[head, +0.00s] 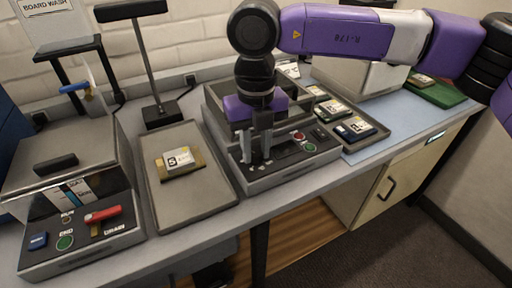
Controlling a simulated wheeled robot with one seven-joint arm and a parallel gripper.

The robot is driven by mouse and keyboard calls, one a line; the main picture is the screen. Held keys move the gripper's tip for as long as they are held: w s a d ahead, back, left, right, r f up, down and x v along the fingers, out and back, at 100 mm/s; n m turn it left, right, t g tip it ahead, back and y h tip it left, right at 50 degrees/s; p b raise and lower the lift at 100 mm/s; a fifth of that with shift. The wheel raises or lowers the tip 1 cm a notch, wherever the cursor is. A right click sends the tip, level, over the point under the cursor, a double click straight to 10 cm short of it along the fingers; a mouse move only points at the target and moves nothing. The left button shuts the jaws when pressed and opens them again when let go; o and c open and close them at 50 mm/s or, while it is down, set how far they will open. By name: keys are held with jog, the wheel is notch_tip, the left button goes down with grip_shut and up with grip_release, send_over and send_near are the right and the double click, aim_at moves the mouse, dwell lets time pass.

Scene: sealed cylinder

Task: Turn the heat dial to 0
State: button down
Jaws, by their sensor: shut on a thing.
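A grey machine (292,173) stands on the bench with an open-topped box at its back. Its sloped front panel has a red button (298,136), a green button (310,147) and small dark controls. My gripper (255,160) reaches down from above to the left part of this panel. Its two fingers are upright, and it is shut on what seems to be the heat dial. The dial itself is too small and too covered by the fingers to make out. Its pointer and scale cannot be read.
A grey tray (160,205) with a labelled board (181,162) lies left of the machine. Further left stands a board-wash unit (75,180) with a red handle (102,213). A tray of labelled parts (357,143) is close on the right. A lamp (150,65) stands behind.

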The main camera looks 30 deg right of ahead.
jog(key=n+b, duration=0.2)
jog(key=n, duration=0.2)
jog(key=shift+f+n, duration=0.1)
jog(key=shift+n, duration=0.3)
jog(key=n+b, duration=0.1)
jog(key=n, duration=0.4)
jog(key=shift+d+n+b, duration=0.1)
jog(key=shift+n+b, duration=0.2)
jog(key=n, duration=0.5)
jog(key=shift+w, duration=0.1)
jog(key=n, duration=0.6)
jog(key=c, duration=1.1)
grip_release()
